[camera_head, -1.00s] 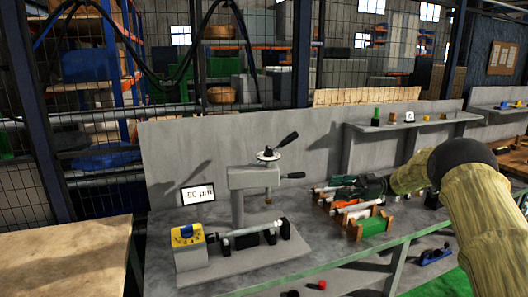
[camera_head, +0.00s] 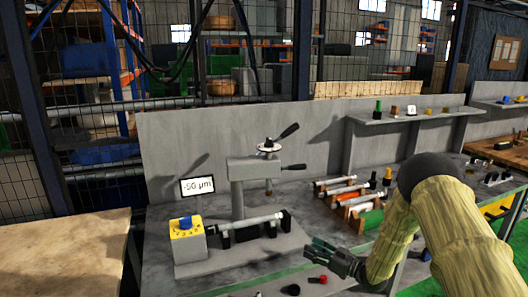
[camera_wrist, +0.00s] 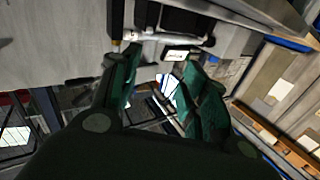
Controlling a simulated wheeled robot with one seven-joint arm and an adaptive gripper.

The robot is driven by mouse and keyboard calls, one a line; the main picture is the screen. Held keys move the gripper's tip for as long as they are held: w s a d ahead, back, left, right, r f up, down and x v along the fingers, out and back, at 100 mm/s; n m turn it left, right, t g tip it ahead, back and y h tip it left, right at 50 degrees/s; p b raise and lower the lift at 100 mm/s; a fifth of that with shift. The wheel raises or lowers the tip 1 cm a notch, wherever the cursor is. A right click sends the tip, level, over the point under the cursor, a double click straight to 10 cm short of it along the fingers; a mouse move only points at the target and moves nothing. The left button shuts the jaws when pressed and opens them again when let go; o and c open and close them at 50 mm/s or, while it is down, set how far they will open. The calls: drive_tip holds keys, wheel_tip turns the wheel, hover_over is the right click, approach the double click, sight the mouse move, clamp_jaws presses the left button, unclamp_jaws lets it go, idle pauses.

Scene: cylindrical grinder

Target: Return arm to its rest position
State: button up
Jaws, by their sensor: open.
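My gripper (camera_head: 328,254) is in the head view, low in front of the bench's front edge and to the right of the grinder. Its dark green fingers point left and are apart, with nothing between them. In the wrist view the two green fingers (camera_wrist: 155,95) stand apart and empty. My arm in its tan sleeve comes in from the right and bends down to the gripper. The grinder (camera_head: 240,200) stands on the grey bench with a shiny cylindrical workpiece (camera_head: 252,223) lying across its base. Its display (camera_head: 197,186) reads -50 µm.
A rack (camera_head: 350,203) with several rods, one orange, stands on the bench behind my gripper. Small red and black knobs (camera_head: 318,280) lie near the front edge. A wooden table (camera_head: 70,255) is at the left. A shelf (camera_head: 415,117) with small items runs along the back.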

drive_tip(key=s+f+m+g+h+b, duration=0.3)
drive_tip(key=s+f+m+h, duration=0.55)
drive_tip(key=s+f, duration=1.6)
drive_tip(key=s+d+f+g+h+b, duration=0.1)
drive_tip(key=s+g+h, duration=0.1)
drive_tip(key=s, duration=0.9)
drive_tip(key=s+d+f+g+h, duration=0.1)
drive_tip(key=s+f+g, duration=0.1)
drive_tip(key=s, duration=0.9)
drive_tip(key=s+d+f+m+g+h+b, duration=0.1)
drive_tip(key=s+g, duration=0.3)
drive_tip(key=s, duration=0.8)
drive_tip(key=shift+d+f+h+b, duration=0.4)
drive_tip(key=shift+d+h, duration=0.2)
drive_tip(key=shift+h, duration=0.25)
